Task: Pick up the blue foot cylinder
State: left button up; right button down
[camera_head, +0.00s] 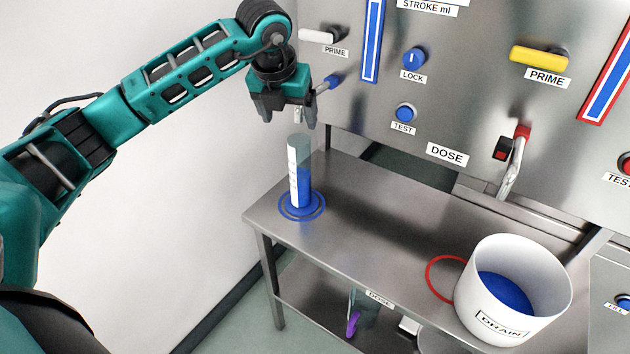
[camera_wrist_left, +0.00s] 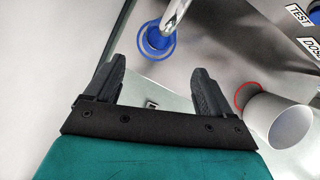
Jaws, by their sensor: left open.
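The blue foot cylinder (camera_head: 300,172) is a clear, graduated tube with blue liquid in its lower part. It stands upright on a blue ring at the left end of the metal table (camera_head: 365,225). In the left wrist view, its blue base area (camera_wrist_left: 154,41) shows beyond the fingertips, partly covered by a metal spout (camera_wrist_left: 176,12). My left gripper (camera_head: 289,118) is open and empty, pointing down above the cylinder's top, apart from it. Its two spread fingers also show in the left wrist view (camera_wrist_left: 159,78). My right gripper is not in view.
A metal panel with knobs and labels stands behind the table; a blue-tipped spout (camera_head: 326,84) juts out beside my left gripper. A white drain bucket (camera_head: 512,300) with blue liquid stands at right, by a red ring (camera_head: 432,283). A purple-footed vessel (camera_head: 353,322) is below. The table's middle is clear.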

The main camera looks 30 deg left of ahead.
pick_arm(q)
send_over(300, 174)
jog(key=a, duration=0.1)
notch_tip(300, 174, down, 10)
jog(key=shift+w+f, duration=0.1)
jog(key=shift+w, duration=0.3)
jog(key=shift+c, duration=0.2)
grip_shut()
dwell(0.4)
